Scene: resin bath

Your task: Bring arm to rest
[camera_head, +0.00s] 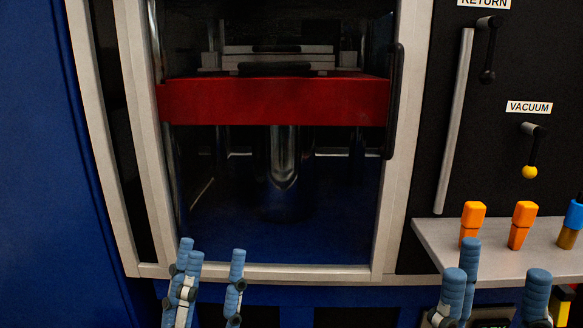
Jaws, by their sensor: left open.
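My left gripper (214,272) is at the bottom of the head view, left of centre. Its blue fingertips point up and stand apart with nothing between them. It shows in front of the lower frame of the machine's glass door (275,272). My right gripper (500,286) is at the bottom right, also with blue fingertips spread and nothing seen between them. It shows in front of the grey shelf's lower edge. Most of both arms is outside the view.
Behind the glass is a red crossbar (273,102). A black door handle (394,100) is on the right. RETURN (487,50) and VACUUM (531,150) levers are above.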

